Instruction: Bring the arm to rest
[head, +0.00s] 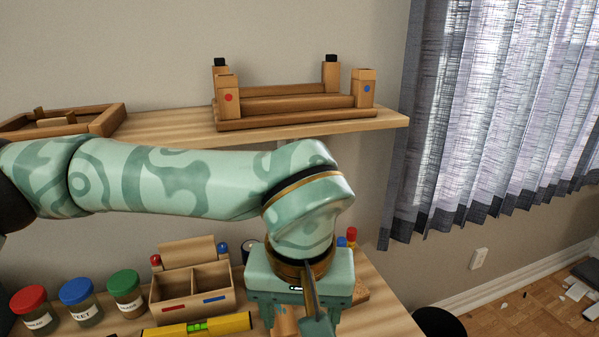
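My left arm, pale green with darker green patches, reaches in from the left and across the middle of the view. It bends down at the wrist, and its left gripper (296,315) points down over the desk at the bottom middle. Its teal fingers look spread apart, with wood showing between and behind them. The fingertips are partly cut off by the lower edge, so I cannot tell whether they touch anything. My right gripper is not in view.
A wooden shelf (170,124) holds a wooden rack (290,103) and a tray (105,121). On the desk are lidded jars (78,302), a two-part wooden box (192,290) and a yellow spirit level (220,325). A curtain (490,110) hangs at right.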

